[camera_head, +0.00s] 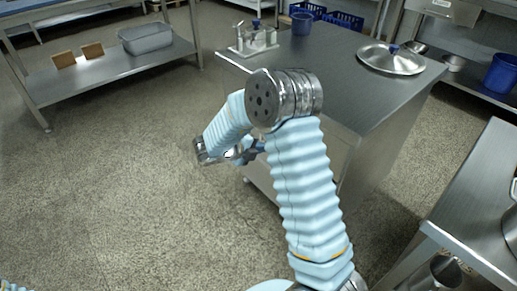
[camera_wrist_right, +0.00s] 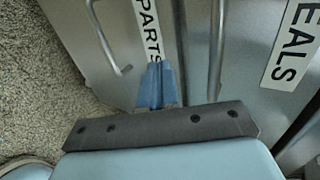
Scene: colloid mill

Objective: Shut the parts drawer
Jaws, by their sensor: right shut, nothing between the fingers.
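The parts drawer front (camera_wrist_right: 95,65) is a grey metal panel with a white label reading PARTS (camera_wrist_right: 147,25) in the right wrist view. A bar handle (camera_wrist_right: 106,38) is on it, left of the label. My right gripper (camera_wrist_right: 155,75) is shut and empty; its blue fingertips are over the lower end of the label. I cannot tell whether they touch the panel. In the head view my right gripper (camera_head: 255,148) is beside the steel cabinet (camera_head: 350,85), and my arm hides much of the drawer fronts. How far out the drawer is cannot be told. My left gripper is out of view.
A neighbouring panel (camera_wrist_right: 257,75) with a label ending in EALS (camera_wrist_right: 291,45) and its own handle (camera_wrist_right: 216,45) is to the right. A steel table (camera_head: 480,200) stands at right. Floor at left is clear.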

